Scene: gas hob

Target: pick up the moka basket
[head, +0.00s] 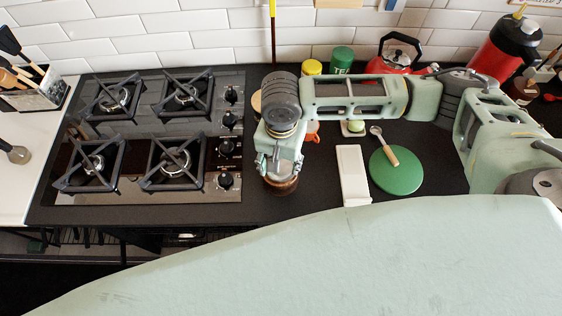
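My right gripper (280,166) points down over the counter just right of the hob. It is directly above a round brown object (281,186) near the counter's front edge, and it hides most of that object. I cannot tell whether the gripper touches it, or whether its fingers are open or shut. I cannot make out the moka basket; it may be hidden under the gripper. My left gripper is not in view.
A four-burner gas hob (150,150) lies to the left. A white tray (353,176) and a green disc (396,172) with a wooden-handled spoon (384,145) lie to the right. A red kettle (398,54), green tin (342,60) and yellow-lidded jar (311,68) stand behind my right arm.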

